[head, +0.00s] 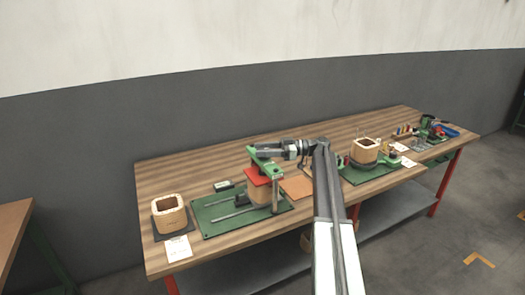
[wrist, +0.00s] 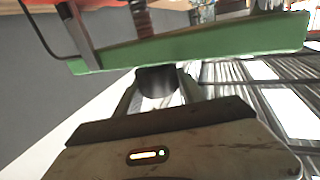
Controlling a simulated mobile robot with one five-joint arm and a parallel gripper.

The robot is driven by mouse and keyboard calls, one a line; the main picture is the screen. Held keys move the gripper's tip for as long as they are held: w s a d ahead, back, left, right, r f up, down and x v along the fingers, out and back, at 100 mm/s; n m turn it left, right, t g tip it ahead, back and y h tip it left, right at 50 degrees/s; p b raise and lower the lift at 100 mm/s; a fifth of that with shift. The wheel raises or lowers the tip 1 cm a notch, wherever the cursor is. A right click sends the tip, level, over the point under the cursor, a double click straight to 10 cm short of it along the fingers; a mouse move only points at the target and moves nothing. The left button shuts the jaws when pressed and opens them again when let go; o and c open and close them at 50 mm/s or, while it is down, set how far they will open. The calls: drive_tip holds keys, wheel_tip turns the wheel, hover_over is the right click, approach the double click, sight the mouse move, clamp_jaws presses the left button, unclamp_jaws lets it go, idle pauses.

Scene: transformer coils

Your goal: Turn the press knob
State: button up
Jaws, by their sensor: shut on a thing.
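The press (head: 277,190) stands on a green base plate (head: 215,222); it has a green upper beam, a red plate (head: 258,176) and a wooden coil block (head: 259,193) under the plate. In the wrist view the green beam (wrist: 200,45) crosses the top of the picture. The dark round press knob (wrist: 156,82) sits at the beam's edge, between my gripper's fingers (wrist: 158,92). My gripper (head: 262,152) is shut on the knob, coming from the right at the top of the press. The knob is not clear in the head view.
A wooden coil block (head: 168,214) stands on a dark pad at the left, with a white card (head: 178,248) in front. Another coil block (head: 365,151) stands on a second green mat to the right. Small tools and parts crowd the far right end of the table.

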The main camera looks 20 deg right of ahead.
drive_tip(key=shift+n+g+y, duration=0.4)
drive_tip(key=shift+n+g, duration=0.6)
drive_tip(key=shift+g, duration=0.5)
drive_tip(key=o, duration=1.4)
drive_tip(key=shift+a, duration=0.1)
drive_tip(key=shift+c, duration=0.2)
